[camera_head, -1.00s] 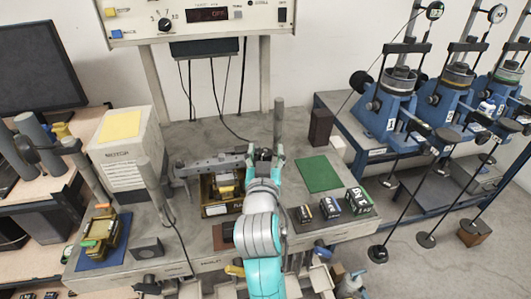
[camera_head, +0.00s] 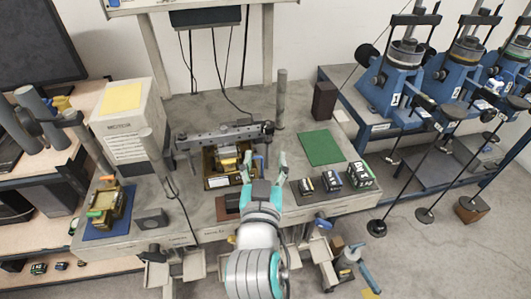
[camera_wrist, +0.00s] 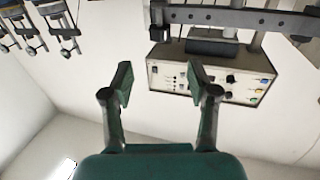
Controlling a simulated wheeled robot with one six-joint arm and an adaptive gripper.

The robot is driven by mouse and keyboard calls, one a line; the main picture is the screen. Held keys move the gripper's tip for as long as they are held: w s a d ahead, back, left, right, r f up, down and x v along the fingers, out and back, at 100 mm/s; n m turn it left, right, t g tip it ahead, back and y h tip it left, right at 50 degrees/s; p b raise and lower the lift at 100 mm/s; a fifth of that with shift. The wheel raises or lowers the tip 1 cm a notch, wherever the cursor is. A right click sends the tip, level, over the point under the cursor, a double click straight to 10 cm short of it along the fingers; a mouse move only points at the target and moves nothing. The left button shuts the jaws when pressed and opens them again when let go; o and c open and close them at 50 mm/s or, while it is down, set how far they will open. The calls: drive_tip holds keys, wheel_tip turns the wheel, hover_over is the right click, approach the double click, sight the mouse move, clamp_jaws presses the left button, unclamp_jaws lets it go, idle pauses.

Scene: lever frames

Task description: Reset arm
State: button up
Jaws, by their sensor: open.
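My gripper (camera_head: 263,165) is in the middle of the head view, above the front part of the grey workbench (camera_head: 240,117). Its two fingers are apart with nothing between them. In the wrist view the gripper (camera_wrist: 160,82) is also open and empty, with the wall and a control panel (camera_wrist: 212,78) beyond it. My teal and grey arm reaches up from the bottom of the head view. A metal bar fixture (camera_head: 225,136) stands on the bench just behind and left of the gripper, apart from it as far as I can tell.
A blue mat (camera_head: 107,219) with a yellow-black part lies at left. A green mat (camera_head: 320,147) and several small boxes (camera_head: 332,181) are at right. Blue lever presses (camera_head: 395,85) stand on the right table. A white box (camera_head: 127,120) stands at back left.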

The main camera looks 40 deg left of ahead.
idle(0.5)
drive_tip(key=s+d+f+m+h, duration=0.1)
drive_tip(key=s+d+f+h, duration=0.15)
drive_tip(key=d+f, duration=0.9)
drive_tip(key=s+d+f+h, duration=0.1)
drive_tip(key=s+d+f, duration=0.2)
drive_tip(key=d+f, duration=0.8)
drive_tip(key=s+d+m+h, duration=0.1)
drive_tip(key=s+d, duration=0.4)
drive_tip(key=d, duration=0.2)
drive_tip(key=s+d+m+h, duration=0.1)
drive_tip(key=s+d+h, duration=0.1)
drive_tip(key=s+d, duration=0.4)
drive_tip(key=s+d+r+m+h, duration=0.1)
drive_tip(key=s+d+m, duration=0.1)
drive_tip(key=s+d, duration=0.2)
drive_tip(key=s+d+m+h, duration=0.1)
drive_tip(key=s+d, duration=0.3)
drive_tip(key=s, duration=0.5)
drive_tip(key=shift+s+d+r+m+h, duration=0.2)
drive_tip(key=shift+r+m+h, duration=0.2)
drive_tip(key=shift+h, duration=0.35)
